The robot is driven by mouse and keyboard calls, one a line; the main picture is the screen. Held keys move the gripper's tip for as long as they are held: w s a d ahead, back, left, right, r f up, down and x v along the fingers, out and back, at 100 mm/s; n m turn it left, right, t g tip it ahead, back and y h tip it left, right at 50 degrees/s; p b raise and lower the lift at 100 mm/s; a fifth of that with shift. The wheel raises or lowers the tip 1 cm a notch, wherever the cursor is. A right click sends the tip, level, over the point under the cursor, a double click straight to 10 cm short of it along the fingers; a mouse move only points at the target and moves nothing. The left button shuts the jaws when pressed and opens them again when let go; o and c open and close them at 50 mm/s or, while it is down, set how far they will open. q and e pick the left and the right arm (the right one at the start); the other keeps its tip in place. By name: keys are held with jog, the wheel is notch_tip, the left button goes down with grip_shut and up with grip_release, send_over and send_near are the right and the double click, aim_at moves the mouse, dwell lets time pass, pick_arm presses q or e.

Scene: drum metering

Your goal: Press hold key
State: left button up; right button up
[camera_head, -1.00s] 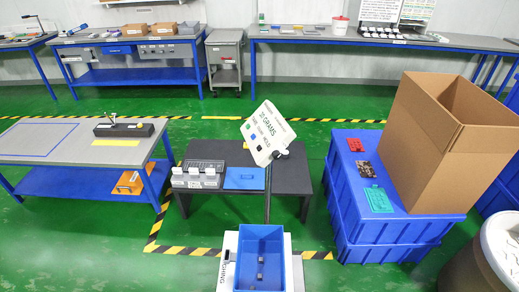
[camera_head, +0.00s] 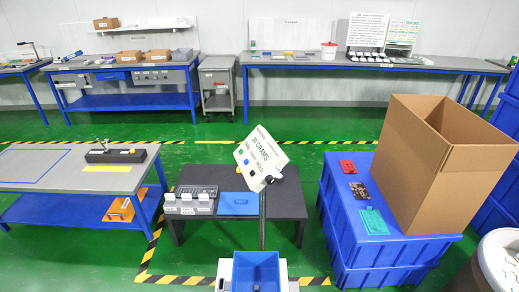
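The scale's tilted white indicator panel (camera_head: 261,158) stands on a dark post in the near middle. It reads what looks like "20 GRAMS", with small key labels beneath it. Below is a blue bin (camera_head: 256,262) on the white scale base (camera_head: 224,270), cut off by the lower edge. Neither of my grippers is in view.
A low dark table (camera_head: 288,203) behind the panel holds a grey device with white blocks (camera_head: 188,198) and a blue tray (camera_head: 238,204). Blue crates (camera_head: 345,222) with an open cardboard box (camera_head: 425,165) stand right. A workbench (camera_head: 60,172) is left.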

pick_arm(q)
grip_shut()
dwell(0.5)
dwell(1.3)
